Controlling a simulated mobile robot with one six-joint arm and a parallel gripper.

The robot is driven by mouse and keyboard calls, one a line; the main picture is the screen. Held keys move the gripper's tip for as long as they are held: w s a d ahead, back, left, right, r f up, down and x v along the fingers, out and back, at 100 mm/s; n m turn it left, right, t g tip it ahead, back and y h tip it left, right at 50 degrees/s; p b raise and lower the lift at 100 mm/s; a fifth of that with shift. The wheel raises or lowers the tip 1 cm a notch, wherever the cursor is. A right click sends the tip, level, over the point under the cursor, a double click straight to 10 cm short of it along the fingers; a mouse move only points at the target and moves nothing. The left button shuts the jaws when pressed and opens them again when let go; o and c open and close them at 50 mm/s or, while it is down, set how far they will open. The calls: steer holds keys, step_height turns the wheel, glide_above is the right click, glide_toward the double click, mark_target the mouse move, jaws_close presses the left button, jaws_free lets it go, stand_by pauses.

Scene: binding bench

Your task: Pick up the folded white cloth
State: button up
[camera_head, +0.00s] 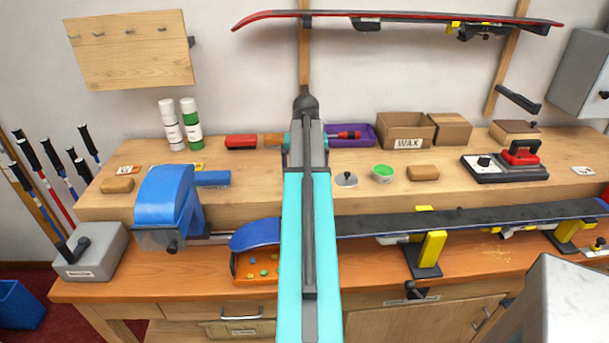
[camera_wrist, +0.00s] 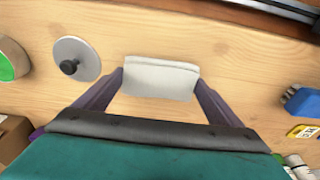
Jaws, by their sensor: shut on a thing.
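The folded white cloth (camera_wrist: 160,77) shows in the wrist view as a pale, flat rectangle with a fold line near its far edge. My gripper (camera_wrist: 159,81) has one dark finger against each short side of it and is shut on it. The cloth is over the light wood shelf top; I cannot tell whether it is lifted clear of it. In the head view my arm hides the cloth and the fingers.
A grey lid with a black knob (camera_wrist: 75,60) and a green-topped tin (camera_head: 383,173) lie to one side of the cloth. A blue brush (camera_wrist: 303,103) lies on the other side. A WAX box (camera_head: 404,131) and purple tray (camera_head: 351,136) stand behind. A ski (camera_head: 460,222) runs along the front.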

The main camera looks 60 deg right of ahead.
step_height(320, 180, up, 10)
steer(key=b, duration=0.1)
steer(key=shift+f+b, duration=0.25)
steer(key=shift+b, duration=0.1)
stand_by(0.5)
steer(key=o, duration=0.5)
steer(key=c, duration=0.4)
